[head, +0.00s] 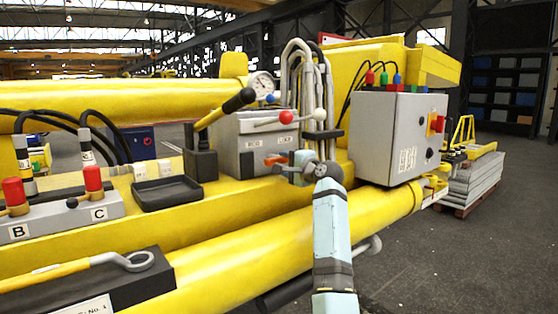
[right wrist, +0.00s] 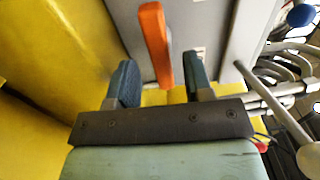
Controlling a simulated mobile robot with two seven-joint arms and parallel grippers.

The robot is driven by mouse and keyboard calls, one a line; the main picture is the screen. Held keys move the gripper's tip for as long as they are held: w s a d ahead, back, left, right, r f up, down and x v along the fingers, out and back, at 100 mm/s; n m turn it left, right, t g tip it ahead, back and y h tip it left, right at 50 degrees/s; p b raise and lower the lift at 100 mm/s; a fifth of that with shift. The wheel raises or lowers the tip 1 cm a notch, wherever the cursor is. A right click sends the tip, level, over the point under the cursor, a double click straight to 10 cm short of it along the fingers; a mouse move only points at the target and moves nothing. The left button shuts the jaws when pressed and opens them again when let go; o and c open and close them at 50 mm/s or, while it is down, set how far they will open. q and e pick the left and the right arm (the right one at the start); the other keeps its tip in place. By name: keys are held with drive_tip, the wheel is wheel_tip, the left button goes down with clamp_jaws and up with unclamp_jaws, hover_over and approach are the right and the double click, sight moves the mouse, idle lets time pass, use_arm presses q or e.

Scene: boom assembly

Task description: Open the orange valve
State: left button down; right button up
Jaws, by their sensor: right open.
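The orange valve (head: 275,160) shows as a short orange lever in front of the grey control box. In the right wrist view the orange lever (right wrist: 152,35) points down between two blue-grey fingertips. My right gripper (head: 290,168) is at the lever, and its arm comes up from the bottom of the head view. In the right wrist view my right gripper (right wrist: 161,66) is open, with a gap between the lever and each finger. I cannot tell how deep the lever sits between the fingers. The valve's body is mostly hidden. My left gripper is not in view.
The grey control box (head: 239,139) carries levers with red and white knobs. Curved grey pipes (head: 293,75) rise behind the gripper. A larger grey electrical box (head: 377,140) stands to the right. The yellow boom (head: 240,255) runs below. Open floor (head: 480,255) lies at right.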

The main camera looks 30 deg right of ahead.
sight(282, 161)
drive_tip(key=shift+w+a, duration=0.15)
drive_tip(key=shift+w, duration=1.6)
drive_tip(key=c, duration=0.8)
